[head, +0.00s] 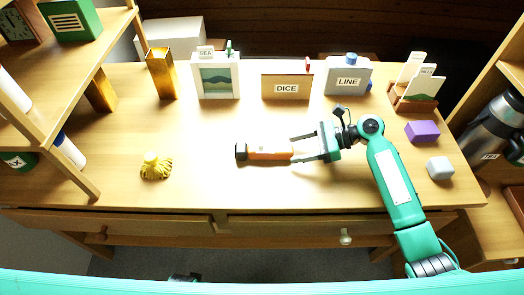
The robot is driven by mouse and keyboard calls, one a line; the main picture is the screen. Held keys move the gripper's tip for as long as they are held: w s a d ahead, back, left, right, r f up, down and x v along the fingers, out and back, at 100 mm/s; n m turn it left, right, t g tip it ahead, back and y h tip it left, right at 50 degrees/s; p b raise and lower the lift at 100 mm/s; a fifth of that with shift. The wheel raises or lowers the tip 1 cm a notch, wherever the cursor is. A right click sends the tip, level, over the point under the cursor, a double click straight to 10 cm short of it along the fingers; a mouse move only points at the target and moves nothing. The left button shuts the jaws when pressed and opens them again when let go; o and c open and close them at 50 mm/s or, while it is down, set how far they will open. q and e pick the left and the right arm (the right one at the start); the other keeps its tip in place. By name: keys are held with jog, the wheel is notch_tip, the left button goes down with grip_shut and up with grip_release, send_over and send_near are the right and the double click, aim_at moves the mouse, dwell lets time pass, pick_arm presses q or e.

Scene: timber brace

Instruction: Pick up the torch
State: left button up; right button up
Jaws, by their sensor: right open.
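The torch (268,152) lies on its side on the table, orange-bodied with a dark head at its left end. My right gripper (293,148) is open, with its fingers pointing left at the torch's right end. One finger shows behind the torch's end and the other in front; I cannot tell whether they touch it. My left gripper is not clearly visible; a small dark piece (185,277) at the bottom edge cannot be made out.
Along the table's back stand a gold vase (161,75), a picture box marked SEA (216,77), a DICE box (287,87), a LINE box (347,78) and a card holder (414,88). A yellow tassel (156,167), purple block (422,131) and grey block (440,168) lie nearer. Shelves flank both sides.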

aim_at(284, 148)
jog(key=x, duration=0.5)
jog(key=shift+s+a+r, duration=0.1)
jog(key=shift+a+r, duration=0.15)
jog(key=shift+r, duration=0.05)
pick_arm(q)
jog(key=shift+s+f, duration=0.1)
pick_arm(e)
jog(key=shift+c, duration=0.2)
jog(key=c, duration=1.2)
jog(key=shift+r, duration=0.5)
pick_arm(q)
jog(key=s+f, duration=0.1)
jog(key=s+f+p, duration=0.1)
jog(key=f, duration=0.1)
jog(key=s+a+f+p, duration=0.1)
jog(key=f, duration=0.1)
jog(key=shift+a, duration=0.1)
pick_arm(e)
notch_tip(284, 148, up, 19)
